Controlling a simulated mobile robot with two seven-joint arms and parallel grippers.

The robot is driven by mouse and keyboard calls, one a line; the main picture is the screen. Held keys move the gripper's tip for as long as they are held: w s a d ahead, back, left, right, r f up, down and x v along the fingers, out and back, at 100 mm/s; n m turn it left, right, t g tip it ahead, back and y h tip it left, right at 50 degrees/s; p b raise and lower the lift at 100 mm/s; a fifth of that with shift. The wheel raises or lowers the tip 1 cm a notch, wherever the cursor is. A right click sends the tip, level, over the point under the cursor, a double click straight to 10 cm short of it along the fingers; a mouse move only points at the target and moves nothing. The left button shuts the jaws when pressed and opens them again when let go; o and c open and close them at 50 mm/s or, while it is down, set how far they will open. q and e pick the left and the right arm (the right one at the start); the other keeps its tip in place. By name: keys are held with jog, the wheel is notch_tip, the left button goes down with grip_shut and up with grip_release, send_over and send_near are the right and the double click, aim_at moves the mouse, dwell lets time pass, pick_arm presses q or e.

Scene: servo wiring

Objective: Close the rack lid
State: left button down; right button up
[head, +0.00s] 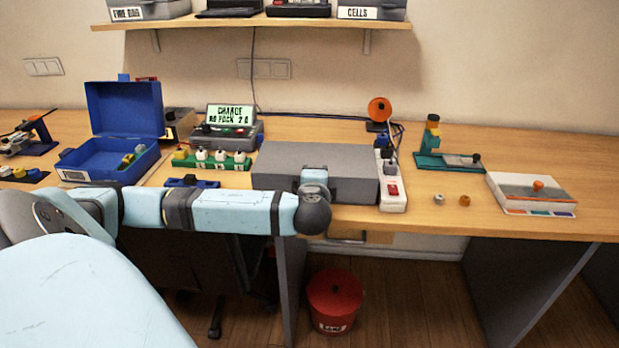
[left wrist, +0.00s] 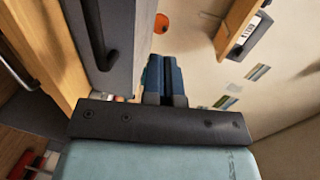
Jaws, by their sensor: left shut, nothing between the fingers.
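The rack (head: 350,188) is a long grey box on the middle of the bench, near its front edge. Its grey lid (head: 300,155) looks flat across the top, with no raised panel or gap visible. My left gripper (left wrist: 165,80) is shut and empty, its fingers together beside the grey body of the rack in the left wrist view. In the head view my left wrist stands in front of the rack and hides part of its front; the fingertips are hard to make out there. A dark handle (left wrist: 108,45) shows on the rack in the left wrist view. My right gripper is not in view.
A white power strip (head: 393,190) with a red switch stands right beside the rack. A green connector strip (head: 212,160) and an open blue case (head: 125,110) are to the left. Two small knobs (head: 452,200) lie to the right. A shelf (head: 245,22) hangs above.

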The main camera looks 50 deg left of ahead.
pick_arm(q)
notch_tip(320, 180, down, 6)
jog(key=t+b, duration=0.1)
jog(key=b, duration=0.2)
jog(key=shift+y+b, duration=0.3)
jog(key=shift+y, duration=0.1)
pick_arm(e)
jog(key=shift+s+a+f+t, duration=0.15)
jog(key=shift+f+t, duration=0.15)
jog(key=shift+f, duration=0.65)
pick_arm(q)
jog(key=shift+d+f, duration=0.1)
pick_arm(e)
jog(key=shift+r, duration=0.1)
